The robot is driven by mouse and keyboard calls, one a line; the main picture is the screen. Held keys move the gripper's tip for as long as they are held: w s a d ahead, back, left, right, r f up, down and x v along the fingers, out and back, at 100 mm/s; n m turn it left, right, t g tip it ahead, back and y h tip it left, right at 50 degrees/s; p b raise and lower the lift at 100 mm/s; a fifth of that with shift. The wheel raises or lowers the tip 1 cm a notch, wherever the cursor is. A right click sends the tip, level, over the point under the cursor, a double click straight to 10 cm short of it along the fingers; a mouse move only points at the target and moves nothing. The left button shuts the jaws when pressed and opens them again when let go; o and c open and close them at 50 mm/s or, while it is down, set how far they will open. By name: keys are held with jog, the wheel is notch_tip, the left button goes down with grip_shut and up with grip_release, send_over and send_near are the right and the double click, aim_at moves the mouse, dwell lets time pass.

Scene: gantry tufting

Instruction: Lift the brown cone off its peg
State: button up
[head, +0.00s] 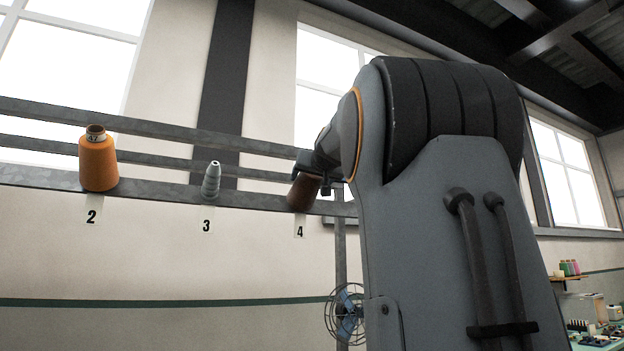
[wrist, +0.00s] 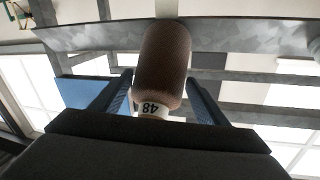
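The brown cone (wrist: 162,65) sits at the rail position marked 4, with its narrow end and the number 48 towards me in the wrist view. In the head view the brown cone (head: 302,193) is partly hidden by my gripper and arm. Its base is at the rail; its peg is hidden inside it. My gripper (wrist: 160,88) has one blue finger on each side of the cone. The fingers stand wide, with narrow gaps beside the cone's upper part; contact at the fingertips is hard to make out.
The grey rail (head: 255,200) runs along the wall. A fan (head: 346,313) is below the rail. A shelf with small cones (head: 569,268) is at the far right.

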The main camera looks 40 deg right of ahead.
jog(key=c, duration=1.1)
jog(key=shift+o, duration=0.2)
jog(key=shift+r, duration=0.1)
jog(key=shift+s+a+r, duration=0.1)
jog(key=shift+s+r, duration=0.35)
jog(key=shift+s+r, duration=0.1)
jog(key=shift+s, duration=0.05)
jog(key=shift+s+a+r+p, duration=0.2)
jog(key=shift+s+a+r, duration=0.2)
jog(key=shift+s+r, duration=1.05)
jog(key=shift+s+a+r+p, duration=0.15)
jog(key=shift+s+a+r, duration=0.3)
jog(key=shift+s+r, duration=1.05)
jog(key=shift+s+a+r+p, duration=0.2)
jog(key=shift+s+a+r, duration=0.35)
jog(key=shift+s, duration=1.65)
jog(key=shift+d+r, duration=0.1)
jog(key=shift+r, duration=0.05)
